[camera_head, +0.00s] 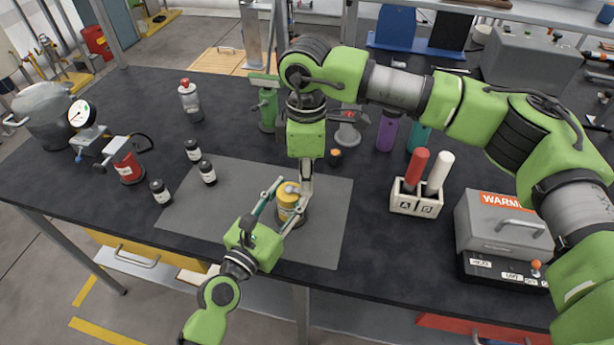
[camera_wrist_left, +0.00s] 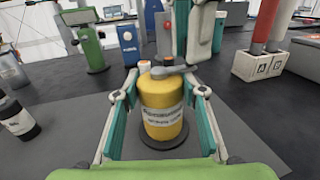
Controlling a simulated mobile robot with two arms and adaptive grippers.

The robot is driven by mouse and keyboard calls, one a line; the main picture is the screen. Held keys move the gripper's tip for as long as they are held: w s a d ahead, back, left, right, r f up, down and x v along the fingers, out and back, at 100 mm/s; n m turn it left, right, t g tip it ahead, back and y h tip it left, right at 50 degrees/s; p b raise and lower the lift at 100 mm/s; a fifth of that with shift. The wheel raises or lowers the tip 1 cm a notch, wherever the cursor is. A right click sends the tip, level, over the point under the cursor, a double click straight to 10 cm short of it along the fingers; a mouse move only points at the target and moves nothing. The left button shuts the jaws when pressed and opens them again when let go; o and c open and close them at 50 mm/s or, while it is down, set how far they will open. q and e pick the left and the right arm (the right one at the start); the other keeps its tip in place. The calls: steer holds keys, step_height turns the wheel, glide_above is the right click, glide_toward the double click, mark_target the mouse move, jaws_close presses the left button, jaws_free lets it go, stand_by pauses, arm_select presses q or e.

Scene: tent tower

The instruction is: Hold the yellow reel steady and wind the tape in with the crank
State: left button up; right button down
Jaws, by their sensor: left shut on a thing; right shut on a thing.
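The yellow reel (camera_head: 287,204) stands upright on the grey mat (camera_head: 215,220), and it fills the middle of the left wrist view (camera_wrist_left: 162,115). It has a pale printed label and a dark round base. My left gripper (camera_head: 284,200) is shut on the reel, one finger on each side. A grey crank (camera_wrist_left: 172,71) lies across the reel's top. My right gripper (camera_head: 303,180) comes down from above and is shut on the crank's end at the right of the reel top. Its fingers hide the crank's handle. I cannot make out the tape.
Several small dark bottles (camera_head: 208,173) stand on the mat's left side and beside it. A white holder (camera_head: 417,204) with red and white cylinders stands at right, near a grey warning box (camera_head: 500,225). A green stand (camera_head: 267,108) is behind. The mat's front is clear.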

steer(key=shift+s, duration=0.1)
stand_by(0.3)
steer(key=c, duration=2.1)
jaws_free()
step_height(320, 180, up, 12)
arm_select(q)
steer(key=o, duration=1.6)
